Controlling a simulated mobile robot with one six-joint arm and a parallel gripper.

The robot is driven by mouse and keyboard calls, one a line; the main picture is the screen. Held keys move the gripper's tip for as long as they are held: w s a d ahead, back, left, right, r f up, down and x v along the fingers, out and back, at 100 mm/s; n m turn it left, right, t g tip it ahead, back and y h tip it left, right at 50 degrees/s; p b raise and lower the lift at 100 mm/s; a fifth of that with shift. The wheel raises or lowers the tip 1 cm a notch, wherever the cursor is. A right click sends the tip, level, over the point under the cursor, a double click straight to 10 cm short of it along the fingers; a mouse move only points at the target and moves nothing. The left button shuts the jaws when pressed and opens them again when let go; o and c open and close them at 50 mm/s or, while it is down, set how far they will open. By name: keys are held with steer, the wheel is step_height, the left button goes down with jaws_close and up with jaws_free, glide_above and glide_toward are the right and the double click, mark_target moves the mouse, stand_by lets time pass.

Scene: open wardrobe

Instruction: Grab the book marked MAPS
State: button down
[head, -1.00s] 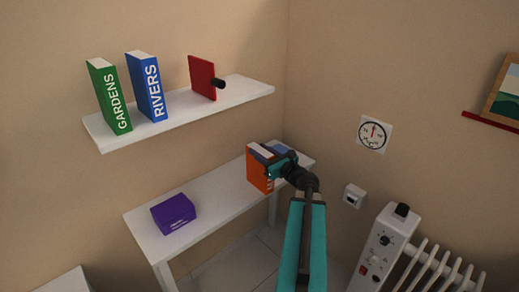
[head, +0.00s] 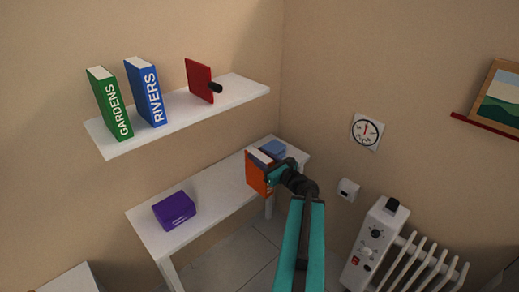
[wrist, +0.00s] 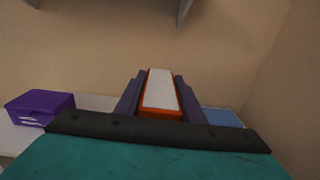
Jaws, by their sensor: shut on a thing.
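My gripper (wrist: 160,95) is shut on an orange book (wrist: 162,92), with one finger on each side of it in the wrist view. In the head view the orange book (head: 259,175) is at the far right end of the white table, in front of my gripper (head: 268,172). No title can be read on the orange book. I cannot tell whether it touches the table. No word MAPS is readable in any view. The green book GARDENS (head: 110,103) and the blue book RIVERS (head: 146,92) stand on the wall shelf.
The white shelf (head: 190,112) also bears a red bookend-like plate (head: 200,80) with a black knob. On the table (head: 215,197) are a purple box (head: 174,210) and a blue item (head: 273,149). A white radiator (head: 375,245) stands at the right.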

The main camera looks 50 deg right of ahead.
steer(key=shift+s+a+r+p, duration=0.35)
steer(key=shift+s+p, duration=0.25)
steer(key=shift+p, duration=1.35)
steer(key=shift+s+a+f+p, duration=0.1)
steer(key=shift+s+a+p, duration=0.2)
steer(key=shift+p, duration=0.6)
steer(key=shift+s+a+p, duration=0.1)
steer(key=shift+p, duration=0.25)
steer(key=shift+s+f, duration=0.1)
